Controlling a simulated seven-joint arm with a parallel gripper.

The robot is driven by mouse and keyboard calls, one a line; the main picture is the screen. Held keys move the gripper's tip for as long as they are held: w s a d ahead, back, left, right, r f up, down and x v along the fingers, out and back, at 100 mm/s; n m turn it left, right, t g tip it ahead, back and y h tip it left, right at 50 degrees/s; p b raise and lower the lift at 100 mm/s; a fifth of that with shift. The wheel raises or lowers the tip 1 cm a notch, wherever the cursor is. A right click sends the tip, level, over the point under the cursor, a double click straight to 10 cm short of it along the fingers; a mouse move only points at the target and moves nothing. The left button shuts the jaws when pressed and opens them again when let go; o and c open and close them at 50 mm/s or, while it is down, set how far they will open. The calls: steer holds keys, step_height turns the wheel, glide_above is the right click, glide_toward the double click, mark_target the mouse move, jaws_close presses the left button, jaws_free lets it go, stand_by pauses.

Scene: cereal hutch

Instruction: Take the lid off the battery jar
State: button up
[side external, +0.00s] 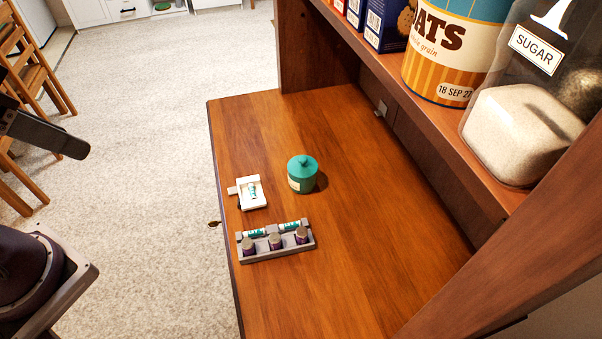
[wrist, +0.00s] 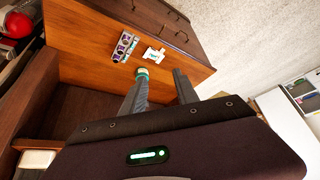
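The battery jar (side external: 295,183) is a small teal pot with a pale label. It stands upright on the wooden surface. Its teal lid (side external: 303,166), with a small knob, sits on top. The jar also shows small in the wrist view (wrist: 142,73), just beyond the tip of the left finger, which may hide part of it. My gripper (wrist: 160,75) is open, with nothing between its fingers. It is well away from the jar and does not touch it.
A shelf above the right side carries an oats tin (side external: 450,45) and a sugar jar (side external: 520,130). The wooden surface (side external: 350,270) is clear in front.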

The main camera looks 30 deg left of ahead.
stand_by(0.3)
steer(key=o, duration=1.2)
steer(key=shift+o, duration=0.2)
